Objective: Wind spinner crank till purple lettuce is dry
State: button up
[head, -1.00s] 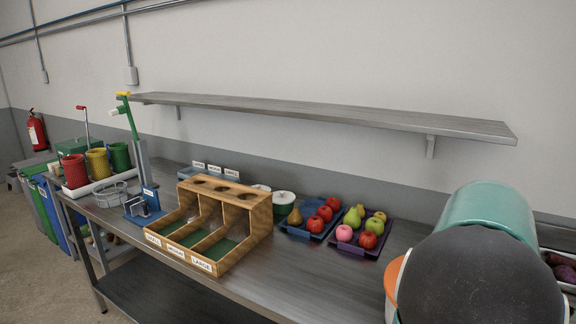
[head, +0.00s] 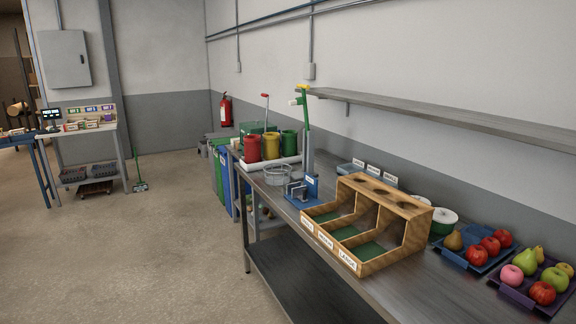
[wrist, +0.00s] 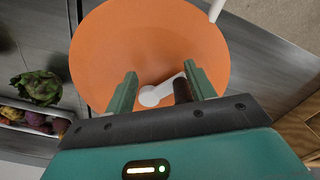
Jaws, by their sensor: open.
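In the wrist view, the round orange top of what looks like the spinner (wrist: 150,45) fills the middle. On it is a white crank (wrist: 149,96) with a round hub and a short arm running right. A dark upright knob (wrist: 181,90) stands at the end of that arm. My gripper (wrist: 160,72) is open over the orange top, with its two green fingers on either side of the hub and the knob close to the right finger. I cannot tell whether finger and knob touch. The lettuce inside is hidden. In the head view now, neither spinner nor gripper shows.
A green leafy vegetable (wrist: 37,88) and a white tray (wrist: 20,108) of purple and orange vegetables lie left of the spinner. In the head view, a wooden sorting box (head: 380,215), fruit trays (head: 470,262), and red, yellow and green cups (head: 271,146) stand along the bench. Floor (head: 150,250) is open at left.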

notch_tip(320, 180, up, 7)
dwell(0.8)
